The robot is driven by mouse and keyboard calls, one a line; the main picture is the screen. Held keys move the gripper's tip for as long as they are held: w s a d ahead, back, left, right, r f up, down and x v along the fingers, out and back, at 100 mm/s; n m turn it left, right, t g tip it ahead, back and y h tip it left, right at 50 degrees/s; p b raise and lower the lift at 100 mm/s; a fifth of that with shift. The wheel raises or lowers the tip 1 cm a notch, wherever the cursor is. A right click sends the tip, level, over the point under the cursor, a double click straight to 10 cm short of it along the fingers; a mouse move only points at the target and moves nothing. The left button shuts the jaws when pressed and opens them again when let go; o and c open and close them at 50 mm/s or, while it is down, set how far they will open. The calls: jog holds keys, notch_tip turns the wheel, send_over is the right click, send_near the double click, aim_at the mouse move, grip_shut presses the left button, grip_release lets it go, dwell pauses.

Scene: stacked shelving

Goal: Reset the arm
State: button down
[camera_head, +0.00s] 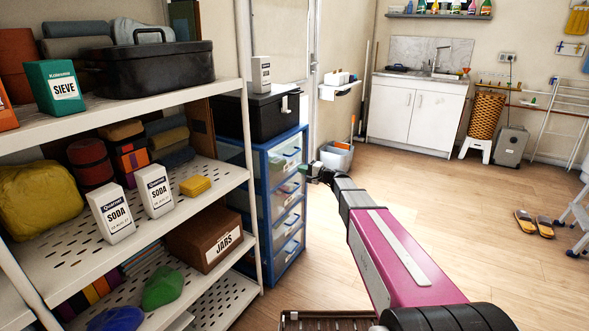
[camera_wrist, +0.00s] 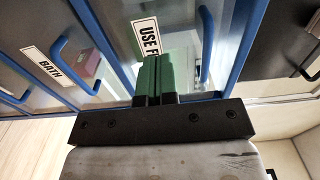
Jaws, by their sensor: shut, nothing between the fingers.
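My gripper (camera_wrist: 154,75) shows in the wrist view as two green fingers side by side, touching, with nothing between them. Behind the fingers is a blue-framed drawer unit (camera_wrist: 212,50) with clear fronts, blue handles and labels; one reads "BATH" and another, partly hidden by the fingers, begins "USE". In the head view my arm stretches forward from the lower right, and its far end is small beside the blue drawer unit (camera_head: 268,157). I cannot tell from the head view how far the fingertips are from the drawers.
A black box (camera_head: 263,112) stands on the drawers. The wooden floor (camera_head: 440,200) to the right is mostly clear.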

jog(key=v, duration=0.6)
jog(key=s+d+f+n+g+h, duration=0.1)
jog(key=s+f+n+g+h, duration=0.15)
jog(key=s+f, duration=0.45)
jog(key=s+f+n+g+h, duration=0.1)
jog(key=s+f+g+h, duration=0.25)
jog(key=s, duration=0.75)
jog(key=s+d+f+n+g+h, duration=0.1)
jog(key=s+d+h, duration=0.3)
jog(key=s, duration=0.4)
jog(key=s+d+f+n+g+h, duration=0.1)
jog(key=s+d+f+g+h, duration=0.1)
jog(key=s+d+h, duration=0.3)
jog(key=s+d, duration=0.2)
jog(key=s, duration=0.2)
jog(key=shift+f+h, duration=0.2)
jog(key=shift+h, duration=0.1)
